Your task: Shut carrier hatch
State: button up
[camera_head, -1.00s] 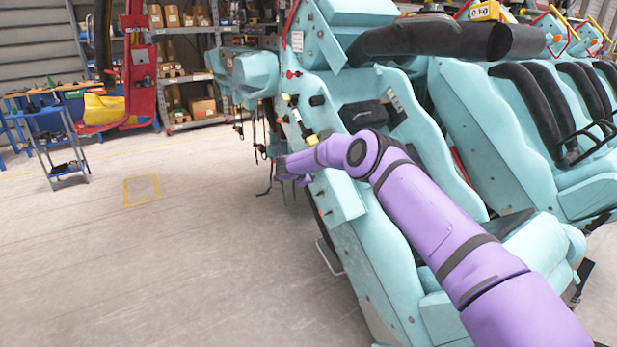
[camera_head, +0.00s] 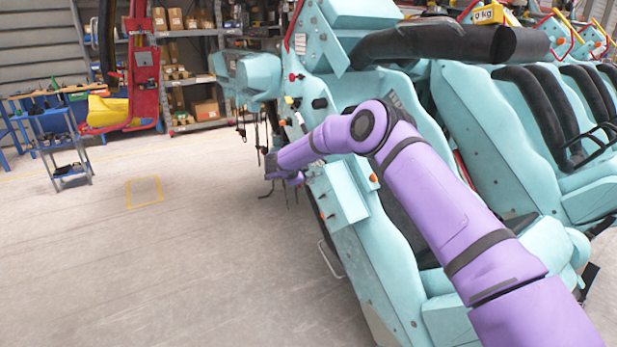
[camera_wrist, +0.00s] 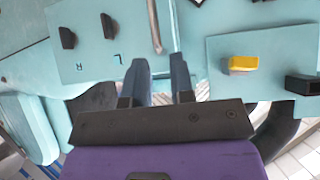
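The teal coaster carrier (camera_head: 395,250) fills the right half of the head view. A teal box-like panel (camera_head: 340,195) juts from its side below my arm; I cannot tell for sure whether this is the hatch. My gripper (camera_head: 275,168) is at the carrier's left edge. In the wrist view my gripper (camera_wrist: 159,62) has its two dark fingers apart with a gap between them. A grey metal bar (camera_wrist: 154,25) lies just beyond the fingertips, between a teal panel with dark knobs (camera_wrist: 95,45) and a teal panel with a yellow button (camera_wrist: 265,75). Nothing is visibly held.
More teal seats with black restraints (camera_head: 540,110) stand at the right. A small grey-blue cart (camera_head: 62,150) and shelves with boxes (camera_head: 185,60) are at the back left. Cables hang beside the carrier's left end. The floor (camera_head: 170,260) at the left is clear.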

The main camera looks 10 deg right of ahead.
jog(key=shift+v, duration=1.2)
